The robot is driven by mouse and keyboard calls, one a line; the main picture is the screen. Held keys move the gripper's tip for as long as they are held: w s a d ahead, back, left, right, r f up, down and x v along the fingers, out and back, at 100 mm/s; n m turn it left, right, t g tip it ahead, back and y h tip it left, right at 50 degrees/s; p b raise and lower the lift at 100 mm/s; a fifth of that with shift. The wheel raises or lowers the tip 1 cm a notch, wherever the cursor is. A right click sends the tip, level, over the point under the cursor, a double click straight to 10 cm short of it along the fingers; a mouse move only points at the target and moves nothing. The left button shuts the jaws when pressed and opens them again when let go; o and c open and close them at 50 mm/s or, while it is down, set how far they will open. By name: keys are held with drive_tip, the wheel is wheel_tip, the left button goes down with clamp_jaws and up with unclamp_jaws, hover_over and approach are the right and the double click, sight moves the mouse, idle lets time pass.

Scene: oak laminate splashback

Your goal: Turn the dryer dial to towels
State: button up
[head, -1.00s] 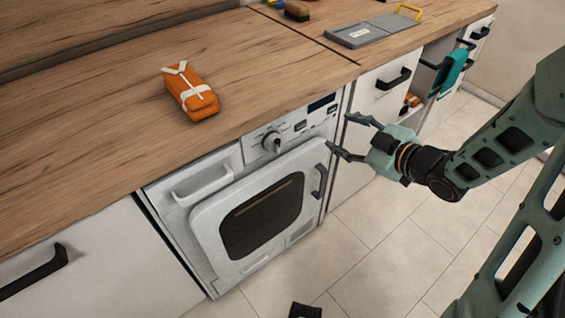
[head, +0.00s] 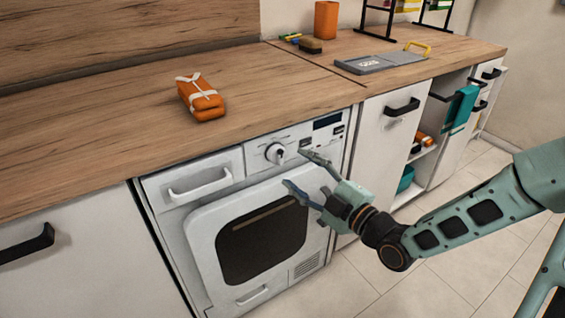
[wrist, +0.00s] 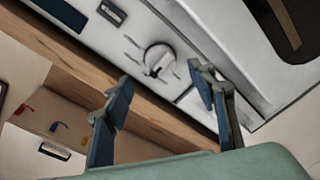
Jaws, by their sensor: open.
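The dryer (head: 262,240) is a white front-loader under the counter with a dark door window. Its round dial (head: 275,153) is on the upper panel, left of the small dark display (head: 327,121). The wrist view shows the dial (wrist: 158,59) with its raised grip bar and several tick marks around it; no lettering is legible. My gripper (head: 294,169) is open and empty, in front of the panel, to the right of and slightly below the dial. In the wrist view the fingers (wrist: 160,90) are spread, with the dial beyond and between them, apart from both.
The wooden counter (head: 90,150) overhangs just above the panel. An orange strapped pouch (head: 200,96) lies on it. A drawer with a white handle (head: 200,184) is left of the dial. Cabinets with black handles (head: 402,107) flank the dryer. The floor in front is clear.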

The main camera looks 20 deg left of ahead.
sight(283, 158)
drive_tip(key=b+x, duration=0.1)
drive_tip(key=x, duration=0.5)
drive_tip(key=shift+w+a, duration=0.2)
drive_tip(key=shift+a, duration=0.05)
drive_tip(key=c, duration=1.2)
drive_tip(key=shift+o, duration=0.2)
